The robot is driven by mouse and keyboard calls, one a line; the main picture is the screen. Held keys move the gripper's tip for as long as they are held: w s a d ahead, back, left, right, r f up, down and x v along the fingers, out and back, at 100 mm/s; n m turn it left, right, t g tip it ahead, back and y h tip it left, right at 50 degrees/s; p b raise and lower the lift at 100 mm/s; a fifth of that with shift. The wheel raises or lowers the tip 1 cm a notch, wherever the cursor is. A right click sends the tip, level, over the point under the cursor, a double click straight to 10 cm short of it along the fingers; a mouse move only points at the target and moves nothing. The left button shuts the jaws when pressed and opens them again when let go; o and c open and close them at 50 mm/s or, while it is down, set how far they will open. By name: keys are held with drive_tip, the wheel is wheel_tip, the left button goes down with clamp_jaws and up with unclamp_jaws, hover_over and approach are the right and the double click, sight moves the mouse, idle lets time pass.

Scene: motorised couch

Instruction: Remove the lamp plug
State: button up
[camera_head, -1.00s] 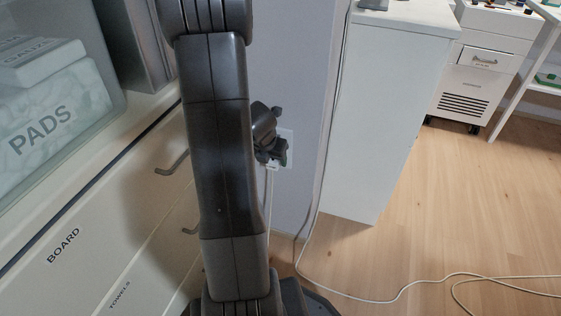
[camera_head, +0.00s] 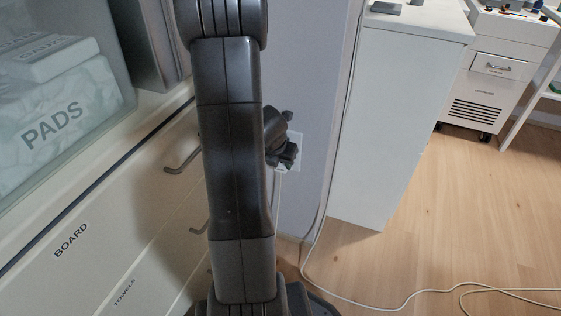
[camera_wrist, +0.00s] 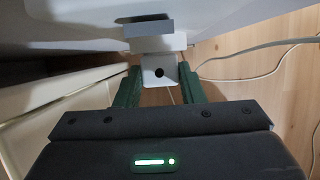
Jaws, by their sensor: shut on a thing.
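My gripper (camera_wrist: 159,84) is shut on a pale plug (camera_wrist: 158,66) with a dark round hole, held between its green fingers in the wrist view. Just beyond the plug are a wider pale block and a grey box-like fitting (camera_wrist: 147,28) by the wall. I cannot tell whether the plug is still seated or has come apart from the socket. In the head view my gripper (camera_head: 281,142) shows as a dark shape beside the white wall outlet plate (camera_head: 297,147), which it partly hides. A thin white cord (camera_head: 277,205) hangs below it.
A cabinet with drawers (camera_head: 105,240) and protruding handles (camera_head: 182,160) stands close on the left. A white cabinet (camera_head: 385,130) stands to the right. A white cable (camera_head: 400,303) lies on the wooden floor. A wheeled drawer unit (camera_head: 490,85) is farther back.

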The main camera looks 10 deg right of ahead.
sight(276, 169)
drive_tip(key=shift+s+a, duration=0.1)
drive_tip(key=shift+s, duration=0.05)
drive_tip(key=shift+s+a+b, duration=0.4)
drive_tip(key=shift+s+a, duration=0.05)
drive_tip(key=shift+s, duration=0.2)
drive_tip(key=shift+s+a+b, duration=0.35)
drive_tip(key=shift+s+a, duration=0.05)
drive_tip(key=shift+s, duration=0.2)
drive_tip(key=shift+s, duration=0.1)
drive_tip(key=shift+r, duration=0.1)
drive_tip(key=p+v, duration=0.6)
drive_tip(key=v, duration=0.1)
drive_tip(key=shift+r, duration=0.25)
drive_tip(key=shift+a, duration=0.15)
